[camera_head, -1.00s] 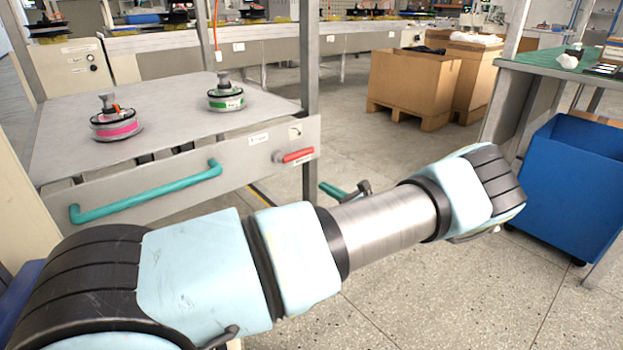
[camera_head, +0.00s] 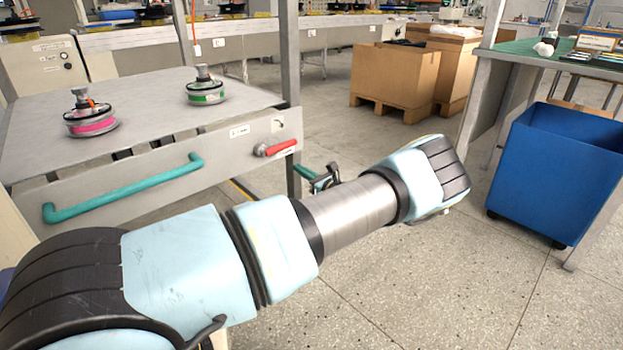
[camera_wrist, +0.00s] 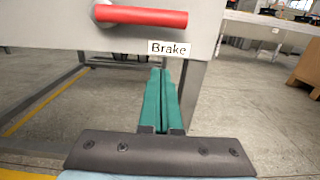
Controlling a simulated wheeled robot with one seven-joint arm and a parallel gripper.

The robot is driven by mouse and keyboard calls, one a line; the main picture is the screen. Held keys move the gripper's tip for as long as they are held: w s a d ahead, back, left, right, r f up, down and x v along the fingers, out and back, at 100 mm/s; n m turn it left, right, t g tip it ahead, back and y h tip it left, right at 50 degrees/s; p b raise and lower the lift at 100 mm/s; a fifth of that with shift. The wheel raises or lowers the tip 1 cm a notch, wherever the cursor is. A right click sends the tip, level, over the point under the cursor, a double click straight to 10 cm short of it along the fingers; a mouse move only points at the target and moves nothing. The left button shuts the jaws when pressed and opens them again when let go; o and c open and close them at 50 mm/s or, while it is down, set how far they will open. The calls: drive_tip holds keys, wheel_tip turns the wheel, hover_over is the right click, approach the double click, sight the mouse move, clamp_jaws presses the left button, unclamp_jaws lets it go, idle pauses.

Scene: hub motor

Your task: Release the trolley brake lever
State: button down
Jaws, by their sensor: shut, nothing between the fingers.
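The red brake lever (camera_head: 277,147) is on the right end of the trolley's grey front panel (camera_head: 120,190). It lies roughly level, with its handle pointing right. In the wrist view the lever (camera_wrist: 142,15) spans the upper edge, above a "Brake" label (camera_wrist: 168,47). My gripper (camera_wrist: 163,72) has its two teal fingers shut together with nothing between them. They point towards the trolley, below the lever and slightly to its right, apart from it. In the head view my gripper (camera_head: 304,171) shows partly beyond my arm, below and right of the lever.
A teal handle (camera_head: 125,190) sticks out of the panel left of the lever. Two motor hubs, pink (camera_head: 91,122) and green (camera_head: 205,93), stand on the trolley top. A trolley leg (camera_head: 291,180) stands near my gripper. A blue bin (camera_head: 545,175) is at right; floor between is clear.

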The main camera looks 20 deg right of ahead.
sight(278, 147)
drive_tip(key=shift+w+a+r, duration=0.2)
drive_tip(key=shift+w+r, duration=0.2)
drive_tip(key=shift+r, duration=0.25)
drive_tip(key=shift+w+a+r, duration=0.2)
drive_tip(key=shift+w+r, duration=0.25)
drive_tip(key=shift+r, duration=0.25)
drive_tip(key=shift+w+a+r, duration=0.2)
drive_tip(key=shift+w+r, duration=0.2)
drive_tip(key=shift+r, duration=0.25)
drive_tip(key=shift+r, duration=0.1)
drive_tip(key=shift+d+r+n, duration=0.1)
drive_tip(key=shift+r+n, duration=0.1)
drive_tip(key=shift+n, duration=0.2)
